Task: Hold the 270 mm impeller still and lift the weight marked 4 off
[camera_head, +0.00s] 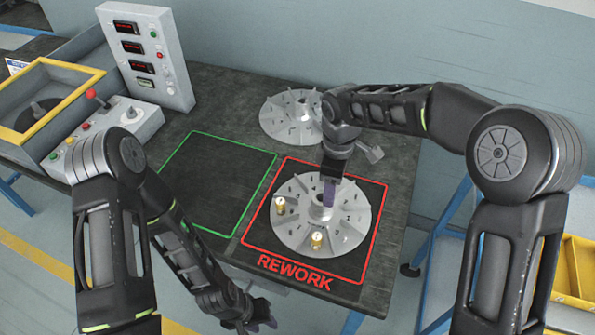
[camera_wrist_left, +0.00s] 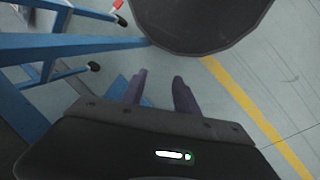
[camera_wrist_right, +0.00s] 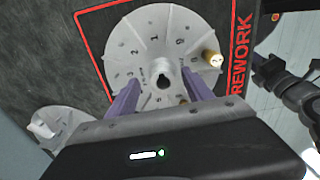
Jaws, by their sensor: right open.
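A grey finned impeller (camera_head: 344,222) lies flat inside the red REWORK outline, with numbers around its disc; it also fills the upper middle of the right wrist view (camera_wrist_right: 134,55). Two brass weights stand on it, one at its left (camera_head: 279,205) and one at its front (camera_head: 316,240); I cannot read their marks. One weight (camera_wrist_right: 212,58) shows clearly in the right wrist view. My right gripper (camera_wrist_right: 163,82) is open above the impeller, fingers on either side of the hub in that view; contact is unclear. My left gripper (camera_wrist_left: 160,82) is open and empty, low in front of the bench.
A second impeller (camera_head: 285,112) lies behind, partly hidden by my right arm. The green outlined area (camera_head: 215,180) is empty. A control box with displays (camera_head: 148,55) and a yellow-framed machine (camera_head: 45,95) stand at the left. A yellow bin (camera_head: 575,270) is at right.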

